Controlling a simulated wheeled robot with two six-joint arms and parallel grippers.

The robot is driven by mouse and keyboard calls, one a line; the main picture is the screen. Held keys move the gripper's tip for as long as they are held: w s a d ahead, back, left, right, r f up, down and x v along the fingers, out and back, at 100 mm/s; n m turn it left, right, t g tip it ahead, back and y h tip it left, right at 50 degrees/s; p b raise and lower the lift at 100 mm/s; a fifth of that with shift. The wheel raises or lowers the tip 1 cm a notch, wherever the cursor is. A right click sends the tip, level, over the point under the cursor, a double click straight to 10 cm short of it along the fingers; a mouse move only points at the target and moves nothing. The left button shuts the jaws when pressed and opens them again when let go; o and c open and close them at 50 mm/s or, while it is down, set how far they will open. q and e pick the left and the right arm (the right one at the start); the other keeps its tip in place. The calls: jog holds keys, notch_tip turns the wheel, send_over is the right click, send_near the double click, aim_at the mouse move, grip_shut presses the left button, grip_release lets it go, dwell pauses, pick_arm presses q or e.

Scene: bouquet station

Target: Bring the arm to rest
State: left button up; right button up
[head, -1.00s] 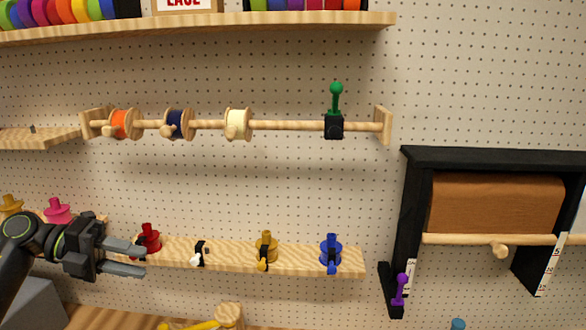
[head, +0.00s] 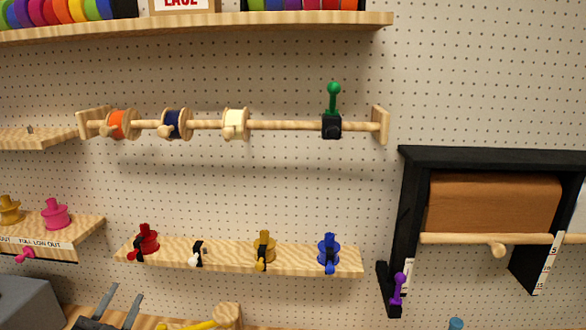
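My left gripper (head: 126,291) is at the bottom left edge of the head view. Its two grey fingers point up and stand apart, with nothing between them. Most of its body is cut off by the lower edge. It is below the small wooden shelf (head: 290,258) and touches none of the spools there. My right gripper is not in view.
The small shelf carries red (head: 146,238), gold (head: 264,243) and blue (head: 329,248) spool-like pieces. Ribbon spools hang on a wooden rod (head: 285,125) above. A black-framed paper roll holder (head: 405,205) is at the right. A grey box (head: 28,300) is left of my gripper.

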pick_arm(q)
jog(key=s+a+f+n+g+y, duration=0.3)
jog(key=s+f+n+g+y, duration=0.3)
jog(key=f, duration=0.4)
jog(key=s+d+f+n+g+h, duration=0.15)
jog(key=s+f+g, duration=0.25)
jog(key=s, duration=0.4)
jog(key=s+d+f+n+g, duration=0.1)
jog(key=s+d+f+g, duration=0.2)
jog(key=s, duration=0.5)
jog(key=s+d+f+n+g+h, duration=0.1)
jog(key=s+f+g, duration=0.35)
jog(key=s, duration=0.35)
notch_tip(320, 180, down, 33)
jog(key=a+g+b, duration=0.1)
jog(key=b, duration=0.5)
jog(key=s+d+f+g+h+b, duration=0.1)
jog(key=s+f+b, duration=0.4)
jog(key=s+f, duration=1)
notch_tip(320, 180, down, 5)
jog(key=shift+s+r, duration=0.15)
jog(key=shift+s, duration=0.15)
